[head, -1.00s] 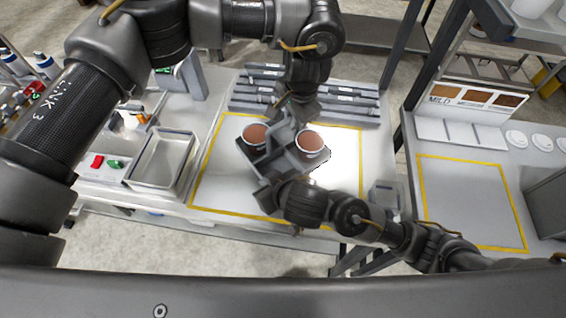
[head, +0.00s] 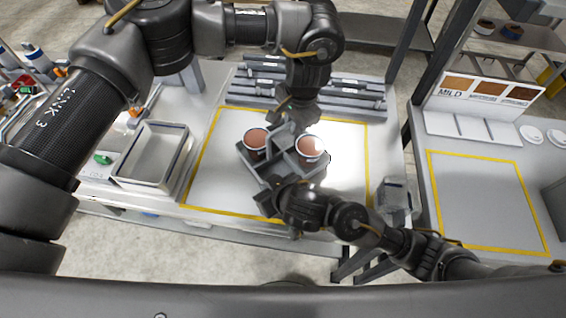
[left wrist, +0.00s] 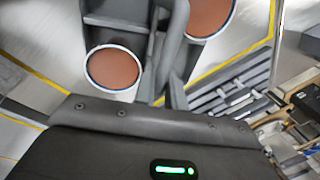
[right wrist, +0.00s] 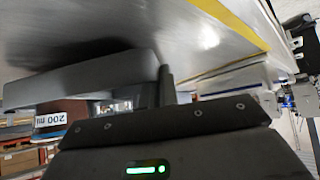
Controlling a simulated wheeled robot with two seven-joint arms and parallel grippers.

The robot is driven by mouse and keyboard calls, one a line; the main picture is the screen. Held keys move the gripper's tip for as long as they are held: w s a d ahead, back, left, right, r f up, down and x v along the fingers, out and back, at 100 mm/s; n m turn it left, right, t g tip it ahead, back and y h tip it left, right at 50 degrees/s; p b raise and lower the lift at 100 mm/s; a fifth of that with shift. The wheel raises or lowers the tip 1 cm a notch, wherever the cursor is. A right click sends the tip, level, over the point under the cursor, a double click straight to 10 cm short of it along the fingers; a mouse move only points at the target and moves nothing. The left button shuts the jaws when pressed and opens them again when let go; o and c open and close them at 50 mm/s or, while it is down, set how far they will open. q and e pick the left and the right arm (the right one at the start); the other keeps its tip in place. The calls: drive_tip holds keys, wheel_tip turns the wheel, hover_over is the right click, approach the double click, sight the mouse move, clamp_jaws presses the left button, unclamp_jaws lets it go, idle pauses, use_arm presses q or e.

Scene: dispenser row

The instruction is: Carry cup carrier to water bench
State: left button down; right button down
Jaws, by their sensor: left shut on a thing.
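The cup carrier (head: 292,169) is grey and holds two cups of brown contents, a left cup (head: 256,152) and a right cup (head: 310,148). It appears raised above the bench, with a dark shadow beneath it in the right wrist view. Both cups look upright and also show in the left wrist view. My left gripper (head: 287,122) is shut on the carrier at its far side. My right gripper (head: 274,198) is at the carrier's near side; its fingertips are hidden. A cup labelled 200 ml (right wrist: 62,118) shows close to it in the right wrist view.
A yellow-outlined area (head: 345,190) lies on the bench under the carrier. Grey rails (head: 255,88) lie behind it and an empty tray (head: 150,160) to the left. Another bench at right has a clear yellow-outlined area (head: 480,200) and a MILD sign (head: 490,92). A dark post stands between the benches.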

use_arm(q)
drive_tip(key=shift+s+f+b, duration=0.2)
drive_tip(key=shift+f+b, duration=0.3)
drive_tip(key=shift+f, duration=0.15)
use_arm(e)
drive_tip(key=shift+s+f, duration=0.15)
drive_tip(key=shift+f, duration=0.5)
use_arm(q)
drive_tip(key=c, duration=1.5)
unclamp_jaws()
use_arm(e)
drive_tip(key=c, duration=1.7)
unclamp_jaws()
use_arm(q)
drive_tip(key=shift+o, duration=0.2)
drive_tip(key=shift+r, duration=0.2)
wheel_tip(320, 180, up, 12)
drive_tip(key=s+d, duration=0.1)
drive_tip(key=shift+s+d+f, duration=0.25)
drive_tip(key=shift+s, duration=0.15)
use_arm(e)
drive_tip(key=v, duration=0.7)
drive_tip(key=shift+s+d+r, duration=0.1)
drive_tip(key=shift+s+r, duration=0.05)
drive_tip(key=shift+r, duration=0.05)
